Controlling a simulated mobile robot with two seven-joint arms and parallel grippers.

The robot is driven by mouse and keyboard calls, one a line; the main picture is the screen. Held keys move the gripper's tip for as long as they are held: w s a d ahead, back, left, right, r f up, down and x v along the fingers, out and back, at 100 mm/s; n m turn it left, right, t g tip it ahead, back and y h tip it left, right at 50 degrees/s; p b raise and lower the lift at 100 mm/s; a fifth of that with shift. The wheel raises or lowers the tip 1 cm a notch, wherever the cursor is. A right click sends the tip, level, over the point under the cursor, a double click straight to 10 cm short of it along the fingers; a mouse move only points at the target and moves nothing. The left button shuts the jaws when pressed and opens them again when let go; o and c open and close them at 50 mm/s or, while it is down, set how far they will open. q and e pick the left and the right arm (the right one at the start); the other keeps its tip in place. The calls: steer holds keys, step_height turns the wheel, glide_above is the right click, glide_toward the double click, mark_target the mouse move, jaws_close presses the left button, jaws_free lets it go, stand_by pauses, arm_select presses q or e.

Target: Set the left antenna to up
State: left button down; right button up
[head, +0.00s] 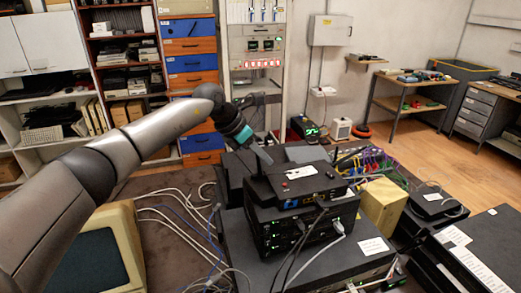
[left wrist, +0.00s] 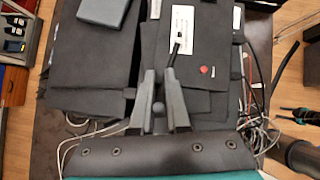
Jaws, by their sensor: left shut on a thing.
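The black router (head: 305,181) sits on top of a stack of network devices. It has a white label and a red button, and it also shows in the left wrist view (left wrist: 205,88). My left gripper (head: 262,155) is over the router's left rear corner. In the left wrist view its two fingers (left wrist: 160,92) are shut on the left antenna (left wrist: 158,108), a dark stub between them. The antenna is mostly hidden by the fingers, so its exact tilt is hard to tell. The other antenna (head: 335,155) stands upright at the router's right rear. My right gripper is not in view.
Black rack devices with green lights (head: 290,232) are under the router. A beige monitor (head: 95,255) stands at the left front, with loose cables (head: 185,225) beside it. A yellowish box (head: 384,205) and colored cables (head: 372,162) are close on the right.

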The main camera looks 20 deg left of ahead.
arm_select(q)
steer(key=shift+d+f, duration=0.1)
stand_by(0.3)
steer(key=c, duration=0.9)
jaws_free()
steer(key=shift+r, duration=0.2)
steer(key=v, duration=1.5)
steer(key=shift+b, duration=0.45)
steer(key=shift+w, duration=0.1)
